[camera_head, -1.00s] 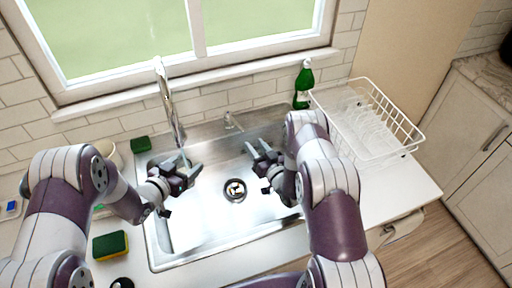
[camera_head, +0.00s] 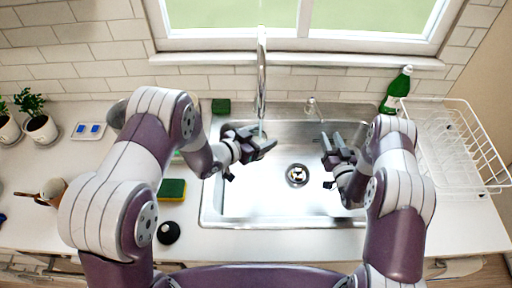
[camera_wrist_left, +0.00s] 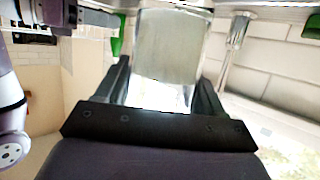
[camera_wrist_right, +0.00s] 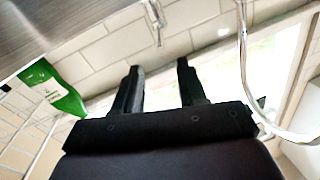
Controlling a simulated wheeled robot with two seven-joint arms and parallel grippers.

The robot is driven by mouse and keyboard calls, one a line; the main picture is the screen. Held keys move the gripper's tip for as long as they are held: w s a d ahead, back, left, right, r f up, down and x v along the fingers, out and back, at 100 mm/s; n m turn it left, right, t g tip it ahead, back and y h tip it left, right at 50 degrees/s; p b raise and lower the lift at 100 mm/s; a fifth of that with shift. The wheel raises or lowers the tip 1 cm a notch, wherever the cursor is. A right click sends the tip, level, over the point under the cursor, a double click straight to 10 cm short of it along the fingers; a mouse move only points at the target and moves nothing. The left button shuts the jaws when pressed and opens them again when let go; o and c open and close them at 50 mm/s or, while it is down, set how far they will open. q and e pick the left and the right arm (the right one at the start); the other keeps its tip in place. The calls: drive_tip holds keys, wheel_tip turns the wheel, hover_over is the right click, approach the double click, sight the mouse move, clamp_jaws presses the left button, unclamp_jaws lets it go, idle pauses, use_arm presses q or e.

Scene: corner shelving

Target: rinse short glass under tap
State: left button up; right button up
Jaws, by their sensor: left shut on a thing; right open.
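My left gripper (camera_head: 262,146) is over the left part of the sink, below the tap (camera_head: 261,75). In the left wrist view, it is shut on a clear short glass (camera_wrist_left: 168,48), which sits between the fingers. In the head view the glass is hardly visible behind the fingers. I cannot tell whether water is running into it. My right gripper (camera_head: 338,148) is open and empty over the right part of the sink. The right wrist view shows its two fingers (camera_wrist_right: 158,82) apart with nothing between them.
The metal sink (camera_head: 245,205) has a drain (camera_head: 297,175). A small fixture (camera_head: 312,106) stands behind it. A green bottle (camera_head: 396,90) and white dish rack (camera_head: 470,150) are at right. A sponge (camera_head: 172,190), dark round object (camera_head: 168,232), mug (camera_head: 52,189) and potted plants (camera_head: 38,125) are at left.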

sight(322, 117)
drive_tip(key=w, duration=0.3)
drive_tip(key=w+a, duration=0.1)
drive_tip(key=w, duration=0.5)
drive_tip(key=shift+w+a, duration=0.2)
drive_tip(key=shift+a, duration=0.1)
idle(0.4)
drive_tip(key=shift+a, duration=0.1)
clamp_jaws()
